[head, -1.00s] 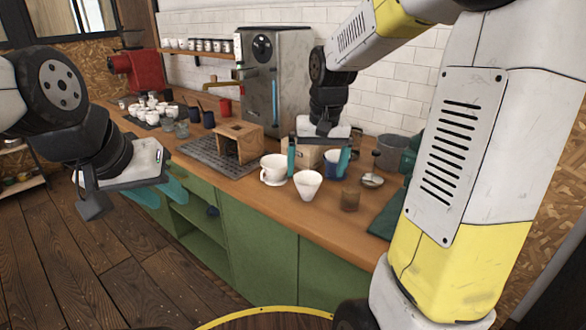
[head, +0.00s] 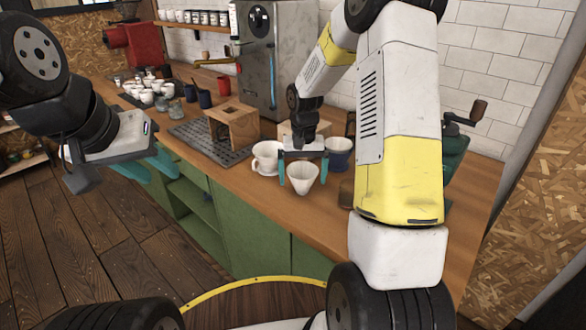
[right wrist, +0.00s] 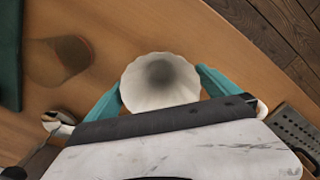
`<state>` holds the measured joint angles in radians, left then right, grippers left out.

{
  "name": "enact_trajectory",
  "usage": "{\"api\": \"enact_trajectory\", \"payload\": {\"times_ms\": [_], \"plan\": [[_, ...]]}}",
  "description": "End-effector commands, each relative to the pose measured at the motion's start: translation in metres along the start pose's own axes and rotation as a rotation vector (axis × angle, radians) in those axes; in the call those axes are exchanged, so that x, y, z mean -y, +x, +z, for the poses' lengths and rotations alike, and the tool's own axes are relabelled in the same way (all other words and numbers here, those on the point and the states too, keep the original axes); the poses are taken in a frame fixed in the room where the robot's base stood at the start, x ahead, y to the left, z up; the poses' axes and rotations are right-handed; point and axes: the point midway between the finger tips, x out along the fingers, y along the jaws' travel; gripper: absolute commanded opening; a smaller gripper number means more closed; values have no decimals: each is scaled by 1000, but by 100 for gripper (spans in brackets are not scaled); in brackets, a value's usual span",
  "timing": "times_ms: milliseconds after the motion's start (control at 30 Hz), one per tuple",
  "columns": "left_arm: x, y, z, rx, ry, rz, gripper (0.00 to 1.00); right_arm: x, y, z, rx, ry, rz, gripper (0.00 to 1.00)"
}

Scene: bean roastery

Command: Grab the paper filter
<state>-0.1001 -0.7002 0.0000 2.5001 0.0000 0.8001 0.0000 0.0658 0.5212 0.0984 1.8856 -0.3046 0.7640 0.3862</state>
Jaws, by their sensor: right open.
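The paper filter (head: 303,179) is a white cone with a fluted rim, wide end up, near the front edge of the wooden counter. My right gripper (head: 302,173) is over it, pointing down, with one teal finger on each side. In the right wrist view the filter (right wrist: 160,82) sits between the two open fingers, close to both; I cannot tell whether they touch it. My left gripper (head: 148,176) is over the floor in front of the counter, its teal fingers apart and empty.
A white cup with a handle (head: 266,158) stands close left of the filter, and a blue cup (head: 340,153) behind right. A wooden stand (head: 237,129) is further left. A brown cup (right wrist: 60,60) shows in the right wrist view. A hand grinder (head: 455,145) stands right.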

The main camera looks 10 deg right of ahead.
Motion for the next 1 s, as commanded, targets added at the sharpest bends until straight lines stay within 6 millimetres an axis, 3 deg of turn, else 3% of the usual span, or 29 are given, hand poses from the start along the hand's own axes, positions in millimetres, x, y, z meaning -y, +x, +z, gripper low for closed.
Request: {"api": "enact_trajectory", "payload": {"times_ms": [100,333,367,633,1000], "plan": [[0,0,0,0,0,0,36,0,11,0,0,-2,0,100],[0,0,0,0,0,0,36,0,13,0,-2,-2,0,100],[0,0,0,0,0,0,36,0,13,0,-2,-1,0,98],[0,0,0,0,0,0,36,0,12,0,-2,-2,0,45],[0,0,0,0,0,0,36,0,12,0,-2,-2,0,42]]}}
